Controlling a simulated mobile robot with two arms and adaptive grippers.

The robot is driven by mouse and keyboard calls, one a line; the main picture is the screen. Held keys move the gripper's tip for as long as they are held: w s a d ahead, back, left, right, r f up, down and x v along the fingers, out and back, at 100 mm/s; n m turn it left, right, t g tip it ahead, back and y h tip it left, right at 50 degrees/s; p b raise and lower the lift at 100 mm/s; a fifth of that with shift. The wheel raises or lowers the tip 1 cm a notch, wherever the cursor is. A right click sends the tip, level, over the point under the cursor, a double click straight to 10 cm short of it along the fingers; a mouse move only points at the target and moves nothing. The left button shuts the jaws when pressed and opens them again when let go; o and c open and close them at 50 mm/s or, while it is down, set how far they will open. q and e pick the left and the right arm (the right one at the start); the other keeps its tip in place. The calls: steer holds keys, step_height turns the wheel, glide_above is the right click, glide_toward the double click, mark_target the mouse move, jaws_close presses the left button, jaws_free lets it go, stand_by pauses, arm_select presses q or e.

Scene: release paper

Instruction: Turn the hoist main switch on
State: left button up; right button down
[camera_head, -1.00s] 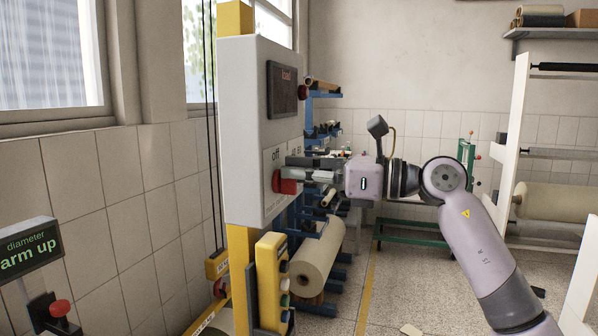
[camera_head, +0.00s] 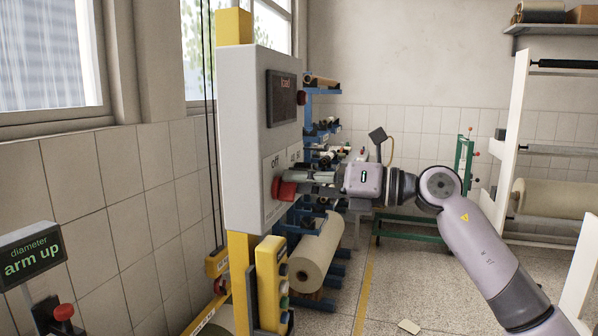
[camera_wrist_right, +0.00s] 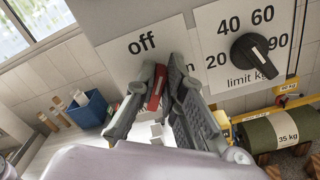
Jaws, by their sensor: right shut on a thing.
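The hoist main switch is a red handle (camera_head: 284,190) on the front of a grey control box (camera_head: 250,130). In the right wrist view the handle (camera_wrist_right: 157,88) stands nearly upright, leaning slightly, below and right of the word "off". Another label to its right is mostly covered by a finger; only an "n" shows. My right gripper (camera_head: 302,178) reaches in from the right and is shut on the red handle, one finger on each side, as the right wrist view shows too (camera_wrist_right: 163,76). My left gripper is in no view.
A black limit knob (camera_wrist_right: 254,56), marked in kg, is right of the switch. A dark "load" display (camera_head: 283,97) is above. A yellow button pendant (camera_head: 270,275) hangs below the box. Paper rolls (camera_head: 317,255) sit on a blue rack behind. Open floor lies to the right.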

steer(key=shift+w+d+f+m+p, duration=0.15)
steer(key=shift+f+m+p, duration=0.1)
steer(key=shift+m+p, duration=1.5)
steer(key=shift+w+f+m+p, duration=0.15)
steer(key=shift+f+m+p, duration=0.15)
steer(key=shift+m+p, duration=1.4)
steer(key=shift+w+d+f+m+p, duration=0.2)
steer(key=shift+m+p, duration=0.9)
steer(key=shift+m, duration=1.25)
steer(key=shift+a+f, duration=0.1)
steer(key=shift+a, duration=0.05)
steer(key=c, duration=1.7)
jaws_free()
steer(key=v, duration=1.2)
